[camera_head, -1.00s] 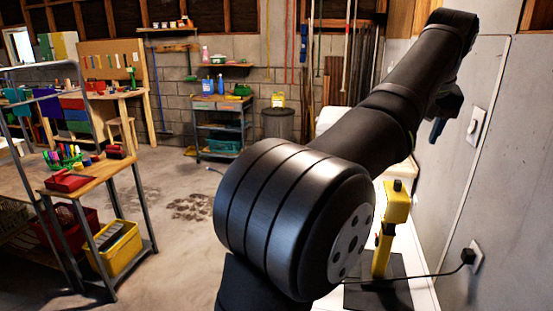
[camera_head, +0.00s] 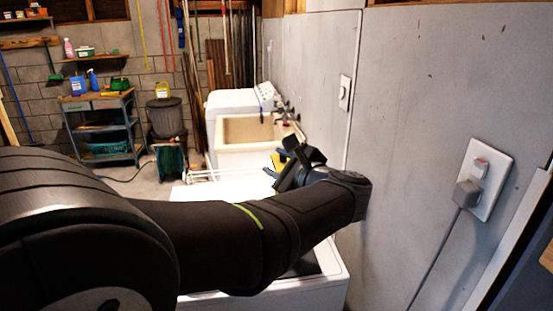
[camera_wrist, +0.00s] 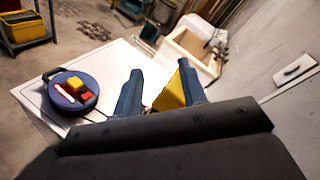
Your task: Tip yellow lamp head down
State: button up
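The yellow lamp head (camera_wrist: 172,93) shows in the wrist view between my two blue fingers, nearer the right finger. A pale gap shows between it and the left finger; I cannot tell whether it touches the right one. My gripper (camera_wrist: 160,74) is open, fingers apart. In the head view, my gripper (camera_head: 280,168) is beyond the end of my dark arm, with a small patch of the yellow lamp (camera_head: 277,161) beside it. The rest of the lamp, its post and base, is hidden behind my arm and gripper.
A white appliance top (camera_head: 335,262) lies beneath the arm. A round blue dish (camera_wrist: 74,103) with small red, yellow and white pieces sits on it, left of my gripper. A utility sink (camera_head: 250,155) stands beyond. The grey wall (camera_head: 420,130) is close on the right.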

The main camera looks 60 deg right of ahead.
aim_at(284, 158)
jog(key=s+a+f+m+g+h, duration=0.2)
jog(key=s+f+m+h, duration=0.4)
jog(key=m, duration=0.7)
jog(key=shift+h, duration=0.3)
jog(key=x, duration=1.7)
jog(key=shift+s+d+r, duration=0.35)
jog(key=shift+d, duration=0.1)
jog(key=shift+c, duration=0.5)
grip_shut()
